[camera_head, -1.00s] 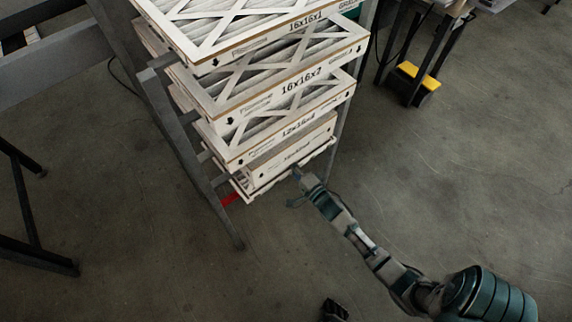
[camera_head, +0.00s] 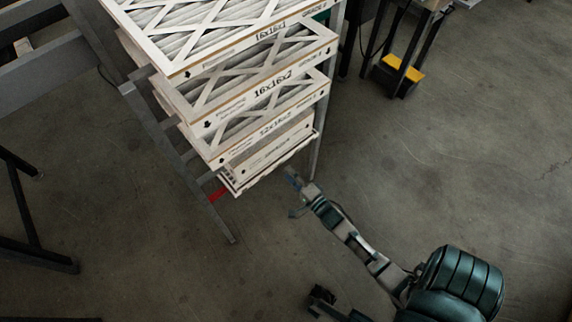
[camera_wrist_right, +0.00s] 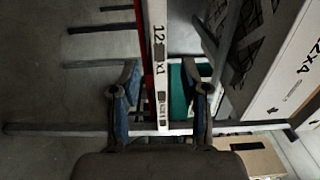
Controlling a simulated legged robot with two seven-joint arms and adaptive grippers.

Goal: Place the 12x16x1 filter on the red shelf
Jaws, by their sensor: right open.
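The thin white filter edge (camera_wrist_right: 159,75) printed "12…x1" stands between the fingers of my right gripper (camera_wrist_right: 161,100) in the right wrist view. The fingers are open, with a gap on each side of it. A narrow red strip (camera_wrist_right: 147,55), apparently the red shelf, runs along its left side. In the head view a red bit (camera_head: 217,195) shows at the low left of the rack, under the lowest thin white edge (camera_head: 262,176). My right gripper (camera_head: 294,190) is just off the front of that edge, apart from it. My left gripper is not recognisable.
Thicker boxed filters are stacked above, including a 16x16x2 (camera_head: 273,88). A grey rack post (camera_head: 322,130) stands at the stack's right. A yellow-topped block (camera_head: 398,75) is at the upper right. The floor (camera_head: 450,170) to the right is clear.

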